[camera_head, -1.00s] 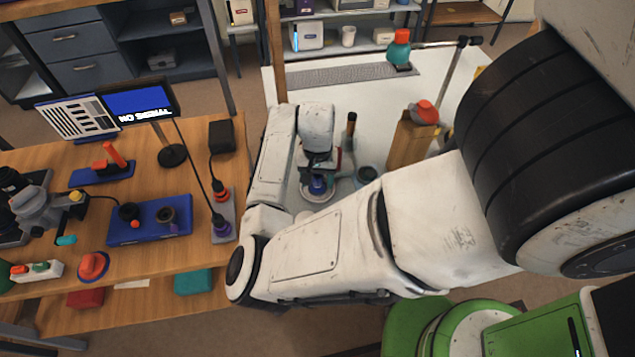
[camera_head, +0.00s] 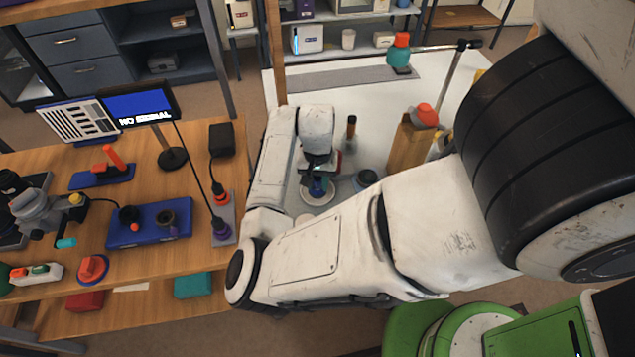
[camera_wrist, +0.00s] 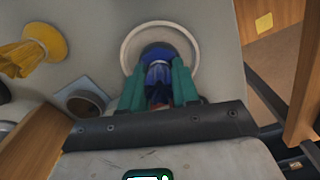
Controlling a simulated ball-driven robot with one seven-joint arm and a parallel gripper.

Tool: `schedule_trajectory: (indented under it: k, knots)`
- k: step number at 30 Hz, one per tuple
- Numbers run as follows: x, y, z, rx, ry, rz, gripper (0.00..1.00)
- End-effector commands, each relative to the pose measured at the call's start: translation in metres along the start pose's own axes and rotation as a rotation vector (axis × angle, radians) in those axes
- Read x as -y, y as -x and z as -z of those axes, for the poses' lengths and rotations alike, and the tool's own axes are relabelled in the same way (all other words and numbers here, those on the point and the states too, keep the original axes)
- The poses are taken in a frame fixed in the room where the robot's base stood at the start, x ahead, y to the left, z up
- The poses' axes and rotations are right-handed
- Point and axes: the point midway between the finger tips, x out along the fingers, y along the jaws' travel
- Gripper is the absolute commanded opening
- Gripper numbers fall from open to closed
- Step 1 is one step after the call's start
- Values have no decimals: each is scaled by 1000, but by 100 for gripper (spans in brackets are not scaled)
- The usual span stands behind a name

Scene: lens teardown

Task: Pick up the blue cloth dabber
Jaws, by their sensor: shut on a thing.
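The blue cloth dabber (camera_wrist: 158,62) is in the wrist view, between the two green fingers of my gripper (camera_wrist: 159,84). The fingers are shut on it. Its rounded blue top shows, with folded cloth below. Behind it is a round white dish (camera_wrist: 129,48); I cannot tell whether the dabber touches it. In the head view the dabber (camera_head: 318,187) is a small blue shape under my gripper (camera_head: 318,172), over the same white dish (camera_head: 318,201) on the white table.
A yellow flared object (camera_wrist: 44,42) and a square grey piece with a dark round opening (camera_wrist: 80,101) lie beside the dish. A wooden block (camera_head: 405,147) with an orange-topped item stands to the right. A wooden bench (camera_head: 60,240) with several tools is at left.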

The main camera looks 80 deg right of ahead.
Motion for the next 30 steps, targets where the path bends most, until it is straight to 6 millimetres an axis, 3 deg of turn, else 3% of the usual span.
schedule_trajectory:
  k: [8,18,24,30]
  knots:
    - [0,30,0,-3,-2,1,1]
    - [-50,91,-26,-6,-5,0,1]
    - [-89,114,-49,-1,-6,4,1]
    - [-114,124,-62,-1,-4,2,1]
